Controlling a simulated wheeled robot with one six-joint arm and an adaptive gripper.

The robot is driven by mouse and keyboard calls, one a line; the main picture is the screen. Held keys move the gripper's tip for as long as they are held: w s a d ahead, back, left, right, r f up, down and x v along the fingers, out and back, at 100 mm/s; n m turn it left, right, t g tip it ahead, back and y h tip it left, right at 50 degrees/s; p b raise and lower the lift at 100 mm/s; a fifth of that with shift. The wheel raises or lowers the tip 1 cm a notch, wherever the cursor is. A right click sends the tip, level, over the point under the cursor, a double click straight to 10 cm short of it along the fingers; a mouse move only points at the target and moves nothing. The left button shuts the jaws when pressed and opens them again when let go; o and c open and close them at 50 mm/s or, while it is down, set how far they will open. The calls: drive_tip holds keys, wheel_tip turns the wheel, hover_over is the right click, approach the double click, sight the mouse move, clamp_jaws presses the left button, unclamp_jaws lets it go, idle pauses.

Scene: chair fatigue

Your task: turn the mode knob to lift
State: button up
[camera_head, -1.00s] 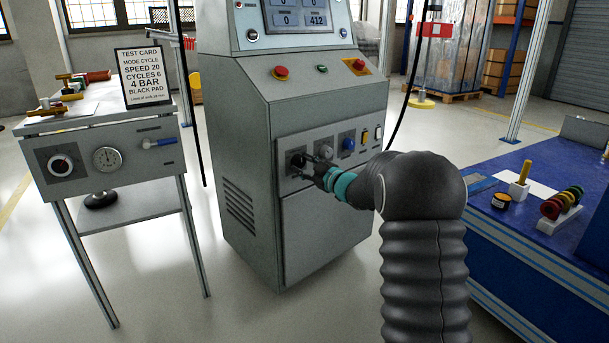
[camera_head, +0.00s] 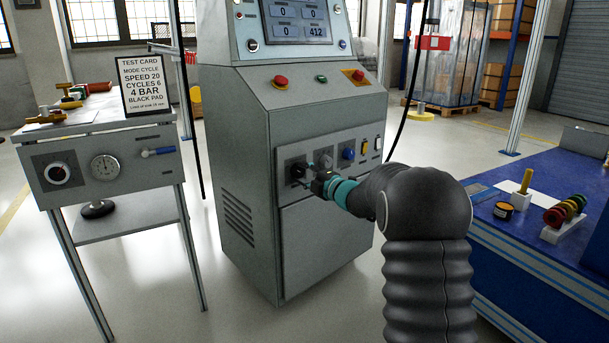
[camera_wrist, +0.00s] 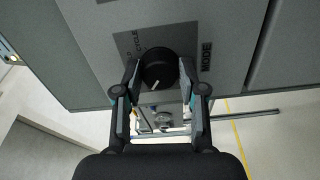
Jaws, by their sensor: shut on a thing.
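The mode knob (camera_wrist: 158,68) is a round black knob with a white pointer mark, on a dark plate on the grey machine's front. In the wrist view the word MODE stands to its right and CYCLE to its upper left; other lettering there is partly hidden. The white mark is toward the knob's lower edge in that view. My gripper (camera_wrist: 159,72) has one finger on each side of the knob and is shut on it. In the head view my gripper (camera_head: 308,178) reaches the panel from the right and partly covers the knob (camera_head: 298,169).
A blue knob (camera_head: 348,154) and small switches sit right of it on the same panel. Red buttons (camera_head: 280,82) are on the sloped console above. A side table (camera_head: 110,180) with a dial and gauge stands left, a blue bench (camera_head: 530,240) right. Floor between is clear.

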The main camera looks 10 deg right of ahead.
drive_tip(key=shift+n, duration=0.5)
drive_tip(key=shift+r, duration=0.1)
drive_tip(key=o, duration=1.1)
drive_tip(key=shift+o, duration=0.2)
drive_tip(key=v, duration=1.2)
